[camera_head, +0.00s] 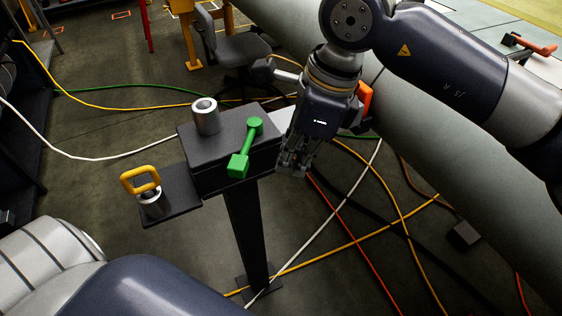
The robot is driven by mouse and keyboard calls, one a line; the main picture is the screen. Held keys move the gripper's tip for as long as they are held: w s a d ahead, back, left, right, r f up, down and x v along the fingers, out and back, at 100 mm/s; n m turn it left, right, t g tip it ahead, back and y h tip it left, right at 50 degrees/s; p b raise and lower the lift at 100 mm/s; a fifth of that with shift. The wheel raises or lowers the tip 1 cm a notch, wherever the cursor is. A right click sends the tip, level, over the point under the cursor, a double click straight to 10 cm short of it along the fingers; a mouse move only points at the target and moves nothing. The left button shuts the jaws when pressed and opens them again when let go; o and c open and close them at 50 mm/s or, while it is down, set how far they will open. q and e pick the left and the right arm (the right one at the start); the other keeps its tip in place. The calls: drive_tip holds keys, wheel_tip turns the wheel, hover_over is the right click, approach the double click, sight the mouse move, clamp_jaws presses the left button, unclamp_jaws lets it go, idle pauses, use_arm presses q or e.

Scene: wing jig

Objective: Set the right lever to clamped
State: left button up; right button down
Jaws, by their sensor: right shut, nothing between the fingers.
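A dark box-shaped fixture (215,155) stands on a post. A green lever (248,148) sits on it, slanting from a knob at the upper right to a block at the lower left. I cannot tell from its marking whether this position is clamped. My right gripper (291,162) is shut and empty, pointing down just right of the fixture, apart from the green lever. An orange part (366,98) shows behind the gripper, mostly hidden; I cannot tell what it belongs to. My left gripper is not in view.
A metal cylinder (206,116) stands on the fixture. A yellow-handled pin (141,181) sits on its left side plate. Another orange handle (535,45) is at the upper right. A large grey tube (430,190) runs behind my right arm. Cables cross the floor; a chair (240,50) stands behind.

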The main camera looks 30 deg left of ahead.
use_arm(q)
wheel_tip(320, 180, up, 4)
drive_tip(key=p, duration=0.3)
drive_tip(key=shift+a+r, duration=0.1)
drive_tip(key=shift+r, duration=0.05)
use_arm(e)
drive_tip(key=v, duration=0.8)
drive_tip(key=shift+a+r, duration=0.2)
drive_tip(key=shift+r, duration=0.1)
drive_tip(key=shift+s+a, duration=0.15)
drive_tip(key=shift+s, duration=0.05)
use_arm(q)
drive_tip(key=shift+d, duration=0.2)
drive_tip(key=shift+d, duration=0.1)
